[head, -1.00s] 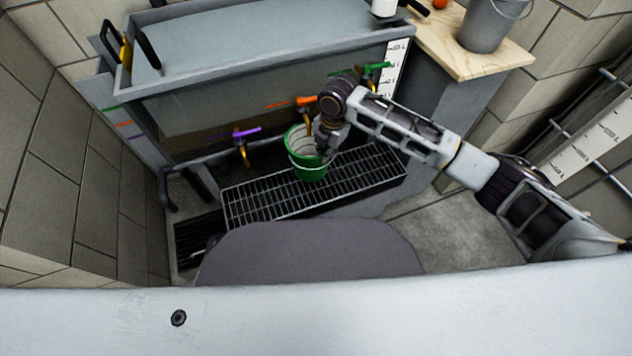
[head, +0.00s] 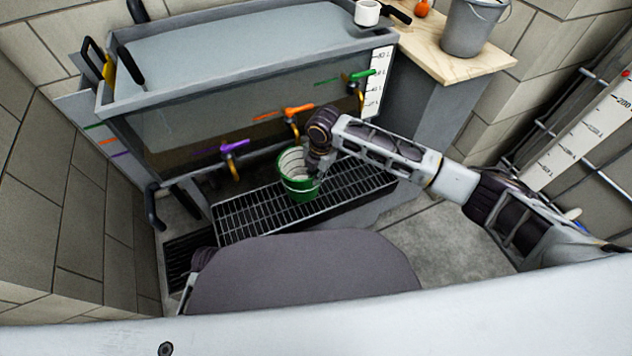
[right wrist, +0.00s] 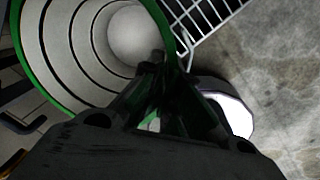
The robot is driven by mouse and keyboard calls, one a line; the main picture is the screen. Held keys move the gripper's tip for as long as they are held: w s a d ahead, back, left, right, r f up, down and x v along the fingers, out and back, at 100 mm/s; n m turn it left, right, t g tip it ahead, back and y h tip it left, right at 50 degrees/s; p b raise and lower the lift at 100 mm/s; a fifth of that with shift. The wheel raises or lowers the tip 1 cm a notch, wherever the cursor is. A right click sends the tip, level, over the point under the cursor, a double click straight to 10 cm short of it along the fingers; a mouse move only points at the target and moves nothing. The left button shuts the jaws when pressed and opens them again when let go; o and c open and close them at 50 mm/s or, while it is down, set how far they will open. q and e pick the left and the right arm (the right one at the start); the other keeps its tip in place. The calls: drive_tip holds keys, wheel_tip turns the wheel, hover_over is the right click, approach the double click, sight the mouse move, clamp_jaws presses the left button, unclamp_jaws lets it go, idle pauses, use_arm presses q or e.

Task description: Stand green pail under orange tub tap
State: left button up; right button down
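The green pail (head: 300,188) is upright over the dark grate, below and slightly in front of the orange tap (head: 294,125) on the tub. Whether its base rests on the grate is unclear. The tub (head: 210,125) has a purple tap (head: 232,155) to the left and a green tap (head: 360,85) to the right. My right gripper (head: 316,172) is at the pail's right rim, its fingers closed on the pail wall. The right wrist view shows the pail's ringed white inside (right wrist: 90,45) beside the fingers. My left gripper is out of view.
The grate (head: 350,185) runs under the taps. A wall stands close at left. Bare floor (head: 445,235) lies to the right.

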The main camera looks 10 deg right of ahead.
sight(315, 187)
drive_tip(key=shift+f, duration=0.2)
drive_tip(key=shift+f+b, duration=0.55)
drive_tip(key=shift+f, duration=1.15)
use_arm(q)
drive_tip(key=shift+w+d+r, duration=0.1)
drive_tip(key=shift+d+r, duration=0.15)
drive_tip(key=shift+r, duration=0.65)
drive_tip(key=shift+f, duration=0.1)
